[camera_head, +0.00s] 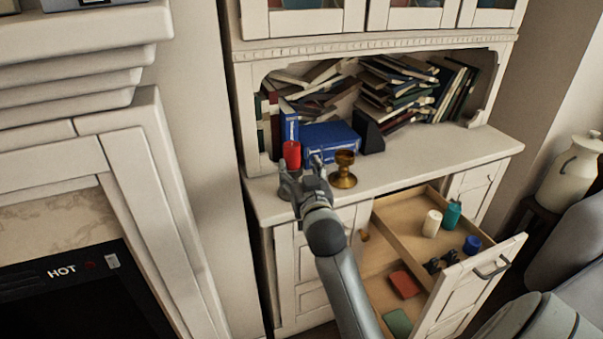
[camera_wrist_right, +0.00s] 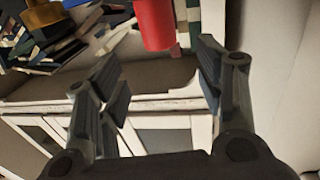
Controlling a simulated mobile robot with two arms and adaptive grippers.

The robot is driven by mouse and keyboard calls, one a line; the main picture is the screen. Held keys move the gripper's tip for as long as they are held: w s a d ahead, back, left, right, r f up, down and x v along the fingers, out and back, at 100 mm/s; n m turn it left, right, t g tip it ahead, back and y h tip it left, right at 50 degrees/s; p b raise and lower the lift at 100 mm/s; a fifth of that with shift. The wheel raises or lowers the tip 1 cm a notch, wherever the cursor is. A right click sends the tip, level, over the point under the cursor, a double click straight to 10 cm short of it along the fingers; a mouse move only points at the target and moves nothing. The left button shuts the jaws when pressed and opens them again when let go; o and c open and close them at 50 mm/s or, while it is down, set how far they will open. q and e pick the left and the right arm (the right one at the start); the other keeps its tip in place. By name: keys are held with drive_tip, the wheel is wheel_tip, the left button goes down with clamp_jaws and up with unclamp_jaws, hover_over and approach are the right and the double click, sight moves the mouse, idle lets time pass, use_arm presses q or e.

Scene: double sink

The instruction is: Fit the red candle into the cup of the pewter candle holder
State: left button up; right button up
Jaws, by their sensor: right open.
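The red candle (camera_head: 292,154) stands upright near the left end of the cabinet counter, its lower part hidden behind my right gripper (camera_head: 303,172). That gripper is open. In the right wrist view, which looks upside down, the red candle (camera_wrist_right: 155,22) shows in the gap beyond the spread fingers (camera_wrist_right: 160,75), with its base out of frame. I cannot make out the pewter candle holder; grey parts under the candle blend with my gripper, so I cannot tell whether the candle sits in its cup. My left gripper is not in view.
A brass goblet-shaped holder (camera_head: 343,169) stands on the counter (camera_head: 415,160) just right of my gripper. Blue books (camera_head: 330,141) lie behind. An open drawer (camera_head: 412,217) below holds a cream candle (camera_head: 432,223), a teal bottle (camera_head: 452,213) and a blue item (camera_head: 472,245).

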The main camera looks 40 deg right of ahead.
drive_tip(key=s+a+f+n+g+y, duration=0.1)
drive_tip(key=a+f+n+y, duration=0.15)
drive_tip(key=a+f, duration=0.55)
drive_tip(key=s+a+f+n+g+y, duration=0.1)
drive_tip(key=s+a+f+n+y, duration=0.3)
drive_tip(key=f, duration=0.8)
drive_tip(key=s+a+f+g, duration=0.2)
drive_tip(key=s+f, duration=0.1)
drive_tip(key=f, duration=0.8)
drive_tip(key=s+a+f+g, duration=0.2)
drive_tip(key=s+f+g, duration=0.15)
drive_tip(key=f, duration=0.65)
drive_tip(key=s+f+g, duration=0.2)
drive_tip(key=s+f, duration=0.8)
drive_tip(key=f, duration=0.1)
drive_tip(key=s+f+g, duration=0.2)
drive_tip(key=s+f, duration=0.2)
drive_tip(key=s, duration=0.6)
drive_tip(key=s+f+g, duration=0.2)
drive_tip(key=s+f, duration=0.3)
drive_tip(key=s, duration=0.4)
drive_tip(key=s+f+g, duration=0.2)
drive_tip(key=s+f, duration=0.2)
drive_tip(key=s, duration=0.6)
drive_tip(key=shift+s+d+f, duration=0.35)
drive_tip(key=shift+d, duration=0.1)
drive_tip(key=shift+n+y, duration=0.25)
